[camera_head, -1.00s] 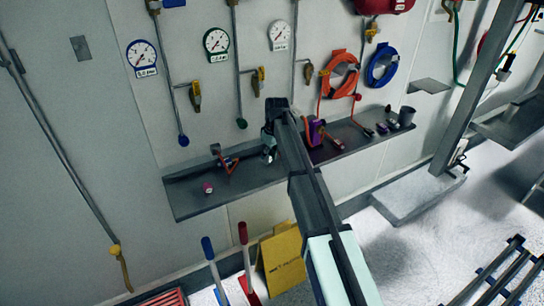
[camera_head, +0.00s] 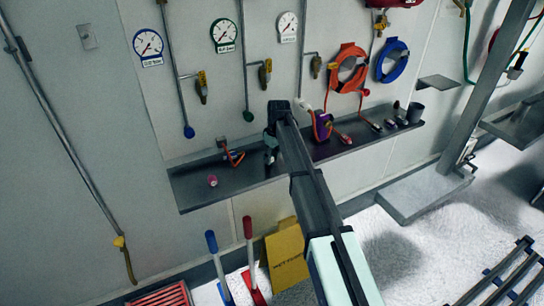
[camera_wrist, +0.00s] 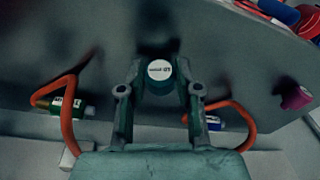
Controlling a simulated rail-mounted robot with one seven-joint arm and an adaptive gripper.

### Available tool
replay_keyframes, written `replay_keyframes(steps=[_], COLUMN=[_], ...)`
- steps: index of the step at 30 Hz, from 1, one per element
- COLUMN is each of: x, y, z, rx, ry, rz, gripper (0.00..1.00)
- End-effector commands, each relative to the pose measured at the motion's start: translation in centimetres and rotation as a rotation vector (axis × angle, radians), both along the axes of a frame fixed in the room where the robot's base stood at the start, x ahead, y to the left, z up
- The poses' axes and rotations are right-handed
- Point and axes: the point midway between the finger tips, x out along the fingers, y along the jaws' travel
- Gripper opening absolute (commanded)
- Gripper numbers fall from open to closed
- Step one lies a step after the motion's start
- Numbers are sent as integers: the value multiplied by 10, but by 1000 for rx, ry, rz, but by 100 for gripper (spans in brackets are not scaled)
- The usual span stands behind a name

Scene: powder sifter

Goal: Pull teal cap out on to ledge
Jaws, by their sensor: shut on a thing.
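A dark teal cap (camera_wrist: 160,84) with a round white label (camera_wrist: 159,70) sits between the fingers of my gripper (camera_wrist: 158,72) in the wrist view. My gripper is shut on it. In the head view my gripper (camera_head: 271,146) is over the middle of the grey wall ledge (camera_head: 198,194), and my arm and fingers hide the cap. The ledge surface also shows in the wrist view (camera_wrist: 235,65). I cannot tell whether the cap touches the ledge.
An orange-handled item (camera_head: 232,155) and a pink piece (camera_head: 212,181) lie left of my gripper on the ledge. A purple item (camera_head: 322,126) and a grey cup (camera_head: 414,112) are to the right. Gauges and pipes line the wall. Bare ledge shows near the left end.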

Motion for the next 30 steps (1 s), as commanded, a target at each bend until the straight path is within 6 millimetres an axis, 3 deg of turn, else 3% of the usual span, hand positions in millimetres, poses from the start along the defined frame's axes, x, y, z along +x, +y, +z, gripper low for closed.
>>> replay_keyframes(steps=[5,6,7,8,20,26,30], x=[0,0,0,0,0,0,-1], y=[0,0,0,0,0,-3,-6], z=[0,0,0,0,5,30,57], rx=[0,0,0,0,0,1,1], ry=[0,0,0,0,0,-2,-2], rz=[0,0,0,0,0,0,0], gripper=[0,47,58,62,62,62,62])
